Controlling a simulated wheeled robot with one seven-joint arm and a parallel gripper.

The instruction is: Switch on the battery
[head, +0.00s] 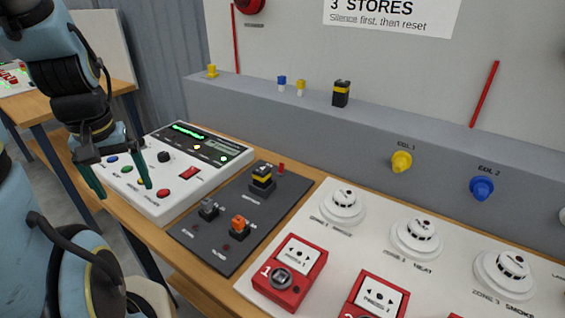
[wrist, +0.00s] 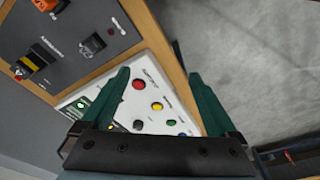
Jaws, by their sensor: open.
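The battery switch looks to be the black block with a yellow band (head: 262,178) at the back of the dark grey panel (head: 217,243). The lettering in front of it is too small to read surely. It also shows in the wrist view (wrist: 33,62), at the left. My gripper (head: 125,190) is open and empty, with fingers pointing down by the white control box's front left. In the wrist view my gripper (wrist: 160,78) has both green fingers apart over the box's coloured buttons. The switch is off to the right of my gripper in the head view, untouched.
A grey switch (head: 208,209) and an orange switch (head: 239,226) share the panel. The white control box (head: 177,205) has coloured buttons and lit green displays. Red call points (head: 288,278) and white detectors (head: 342,207) stand at right. A grey ledge (head: 300,120) runs behind.

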